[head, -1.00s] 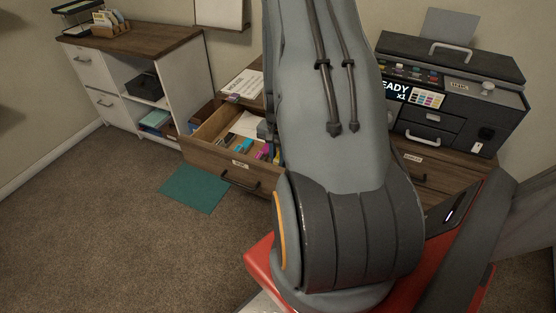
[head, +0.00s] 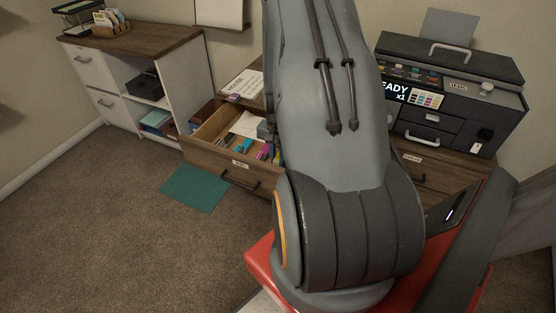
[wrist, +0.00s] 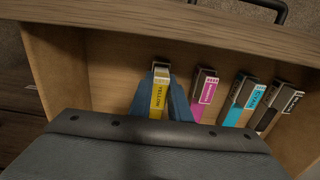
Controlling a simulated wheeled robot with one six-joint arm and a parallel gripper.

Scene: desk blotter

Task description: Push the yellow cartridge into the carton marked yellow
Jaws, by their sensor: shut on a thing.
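The yellow cartridge (wrist: 158,98) stands out in the wrist view, with the word YELLOW on its label, inside the open drawer (head: 210,156). My gripper (wrist: 161,88) has its two blue fingers on either side of the cartridge and is shut on it. The cartridge's lower end is hidden behind the dark gripper body. I cannot make out a separate carton marked yellow. In the head view my arm hides most of the gripper and the cartridge.
A magenta cartridge (wrist: 203,97), a cyan one (wrist: 243,101) and a black one (wrist: 280,107) stand in a row to the right in the drawer. The drawer's front wall (wrist: 200,28) is close by. A printer (head: 450,95) stands on the desk at right.

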